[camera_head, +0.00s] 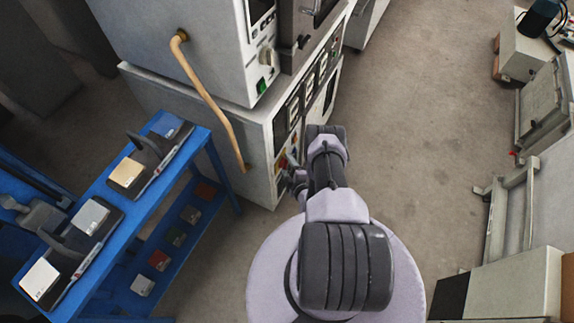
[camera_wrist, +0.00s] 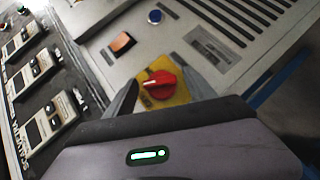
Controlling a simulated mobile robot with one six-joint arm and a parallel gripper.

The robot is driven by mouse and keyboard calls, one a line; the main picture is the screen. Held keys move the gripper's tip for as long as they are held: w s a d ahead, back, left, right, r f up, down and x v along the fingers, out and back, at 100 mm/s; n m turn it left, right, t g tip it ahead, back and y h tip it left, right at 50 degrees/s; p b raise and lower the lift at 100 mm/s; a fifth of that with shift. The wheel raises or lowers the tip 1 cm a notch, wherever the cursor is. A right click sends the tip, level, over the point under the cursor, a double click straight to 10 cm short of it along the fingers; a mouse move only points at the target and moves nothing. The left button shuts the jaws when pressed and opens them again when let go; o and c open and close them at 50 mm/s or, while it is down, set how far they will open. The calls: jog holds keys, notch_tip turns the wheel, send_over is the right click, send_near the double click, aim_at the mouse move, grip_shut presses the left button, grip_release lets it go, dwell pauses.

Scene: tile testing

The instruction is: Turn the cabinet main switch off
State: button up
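The main switch is a red rotary knob (camera_wrist: 161,84) on a yellow plate (camera_wrist: 179,94), set in the light grey cabinet front. In the wrist view its grip lies roughly sideways across the picture. My gripper (camera_wrist: 164,78) is open, with one dark finger on each side of the knob and a visible gap to it. The lower part of the plate is hidden behind my gripper body. In the head view my gripper (camera_head: 290,180) is at the lower front of the cabinet (camera_head: 262,125), and the knob is too small to make out clearly.
Near the knob are an orange-brown rocker switch (camera_wrist: 122,43), a blue round button (camera_wrist: 154,16), vent slots (camera_wrist: 240,18) and a row of meters (camera_wrist: 49,118). A blue rack (camera_head: 205,135) stands left of the cabinet. The floor (camera_head: 410,130) to the right is clear.

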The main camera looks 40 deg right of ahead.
jog(key=c, duration=1.2)
jog(key=shift+n+t+h, duration=0.3)
jog(key=shift+n+t, duration=0.1)
jog(key=o, duration=1.4)
jog(key=shift+c, duration=0.2)
